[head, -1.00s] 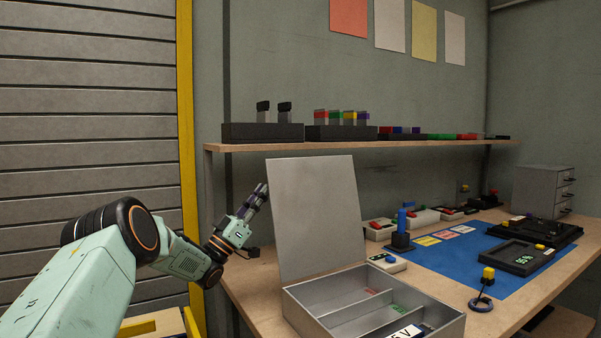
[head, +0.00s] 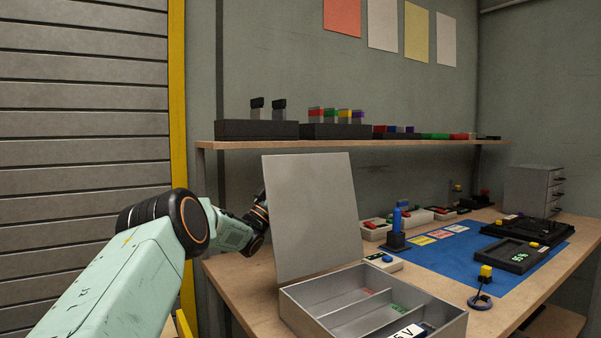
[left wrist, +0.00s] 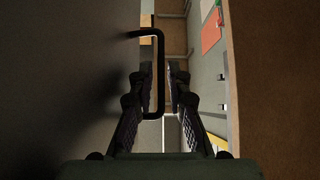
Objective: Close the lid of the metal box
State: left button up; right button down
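The metal box (head: 452,322) stands on the near part of the workbench, with dividers forming compartments inside. Its grey lid (head: 312,215) stands up, open, leaning slightly back to the left. My left arm reaches in from the left, and its gripper is hidden behind the lid in the head view. In the left wrist view, my left gripper (left wrist: 168,72) has its fingers apart. A black handle (left wrist: 160,80) stands out from the dark surface (left wrist: 60,80) on the left, and its bar appears between the fingers. I cannot tell whether they touch it. My right gripper is out of view.
The wooden workbench (head: 245,290) carries a blue mat (head: 450,262), a small blue-topped device (head: 397,240) and a yellow-topped stand (head: 483,290) right of the box. A shelf (head: 350,143) with coloured parts runs above. A drawer unit (head: 530,190) stands at the back right.

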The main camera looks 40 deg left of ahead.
pick_arm(q)
jog(key=shift+w+r, duration=0.1)
jog(key=shift+r, duration=0.1)
jog(key=shift+w+f, duration=0.1)
jog(key=shift+w, duration=0.15)
jog(key=shift+s, duration=0.15)
jog(key=shift+c, duration=1.3)
grip_shut()
